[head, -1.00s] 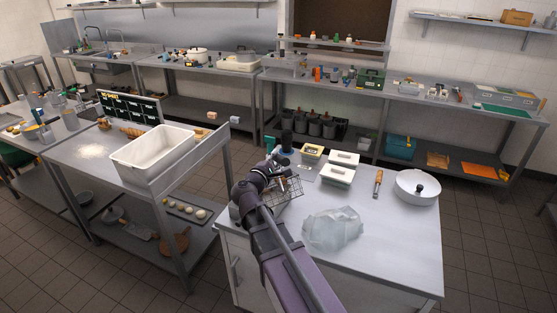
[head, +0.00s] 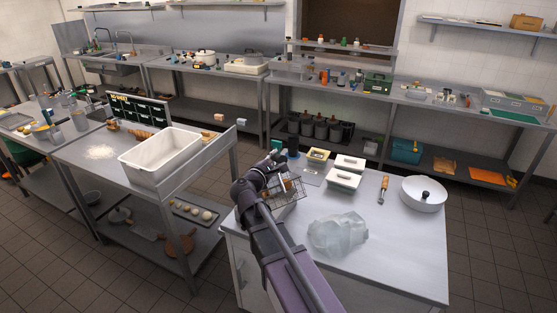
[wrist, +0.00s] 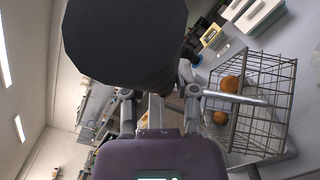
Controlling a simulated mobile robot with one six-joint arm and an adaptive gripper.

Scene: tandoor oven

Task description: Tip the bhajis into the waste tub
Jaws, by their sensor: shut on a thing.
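My gripper (wrist: 160,108) is shut, apparently on the handle of a wire basket (wrist: 265,105). In the wrist view two round brown bhajis, one (wrist: 229,84) above the other (wrist: 220,117), show at the basket. The basket also shows in the head view (head: 291,190), tilted at the end of my arm, above the left edge of the near white counter. The exact grip is partly hidden. A large, deep white tub (head: 160,154), apparently the waste tub, stands on the steel table to the left, apart from my gripper. Its visible inside looks empty.
A dark round shape blocks part of the wrist view.

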